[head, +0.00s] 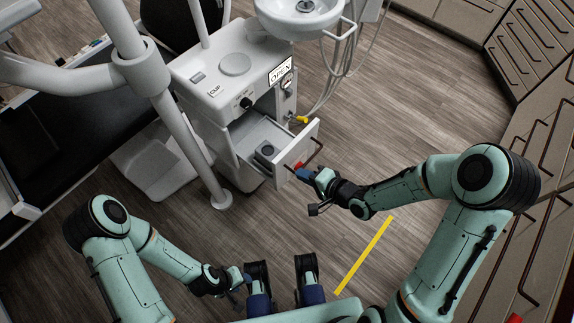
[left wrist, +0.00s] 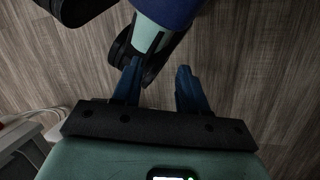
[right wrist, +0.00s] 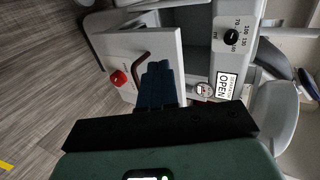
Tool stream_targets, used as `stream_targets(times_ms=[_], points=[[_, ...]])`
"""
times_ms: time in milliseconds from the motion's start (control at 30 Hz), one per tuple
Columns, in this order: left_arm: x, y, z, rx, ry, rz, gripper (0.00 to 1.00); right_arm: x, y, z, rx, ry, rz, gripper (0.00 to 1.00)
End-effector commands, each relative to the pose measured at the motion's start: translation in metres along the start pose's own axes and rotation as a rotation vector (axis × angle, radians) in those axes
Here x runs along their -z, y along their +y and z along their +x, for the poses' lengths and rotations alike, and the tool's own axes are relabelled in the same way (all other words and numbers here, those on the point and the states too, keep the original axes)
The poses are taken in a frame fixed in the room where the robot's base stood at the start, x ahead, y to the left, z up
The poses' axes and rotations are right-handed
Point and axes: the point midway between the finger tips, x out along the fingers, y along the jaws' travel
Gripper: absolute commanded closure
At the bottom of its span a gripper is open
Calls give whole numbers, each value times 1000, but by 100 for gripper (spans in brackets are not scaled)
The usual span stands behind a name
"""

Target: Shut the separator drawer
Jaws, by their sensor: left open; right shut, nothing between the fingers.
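The separator drawer (head: 297,147) stands pulled out of the white cabinet, its open top showing a dark object (head: 265,151) inside. Its white front panel, with a dark bar handle (head: 317,150) and a red knob (head: 299,165), also shows in the right wrist view (right wrist: 160,45). My right gripper (head: 301,173) is shut and empty, its fingertips (right wrist: 156,68) at the drawer front beside the handle and red knob. I cannot tell whether they touch the panel. My left gripper (head: 246,277) is open and empty, low near my base, far from the drawer; its fingers show in the left wrist view (left wrist: 158,75).
The white cabinet (head: 205,80) carries an "OPEN" sign (head: 280,71) and a dial, with a basin (head: 300,12) above. A white post (head: 190,150) stands left of the drawer. Dark-handled cabinets (head: 535,110) line the right. Floor before the drawer is clear, with a yellow strip (head: 362,256).

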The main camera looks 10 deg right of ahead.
Motion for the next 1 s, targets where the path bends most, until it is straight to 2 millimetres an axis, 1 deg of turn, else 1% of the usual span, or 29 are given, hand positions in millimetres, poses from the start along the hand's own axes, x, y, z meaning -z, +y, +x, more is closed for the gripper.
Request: stream_targets(times_ms=[33, 100, 133, 200, 300, 467, 867, 1000], points=[[2, -1, 5, -1, 4, 1, 57, -1, 2, 14, 2, -5, -1, 100], [4, -1, 8, -2, 9, 1, 57, -2, 2, 28, 1, -4, -1, 100], [5, -2, 10, -2, 12, 1, 57, -2, 2, 33, 0, -5, -1, 100], [8, -2, 10, -2, 20, 1, 57, -1, -7, 42, 3, -2, -3, 100], [11, -3, 12, -2, 31, 0, 57, -1, -14, 53, 1, -2, -2, 100], [15, -3, 13, -1, 39, -1, 57, 0, -19, 61, -1, -1, -1, 100], [16, -4, 13, -1, 42, -1, 57, 0, -20, 62, -1, 0, -1, 100], [17, -4, 14, -1, 46, -2, 57, 0, -23, 68, 1, 0, -1, 100]])
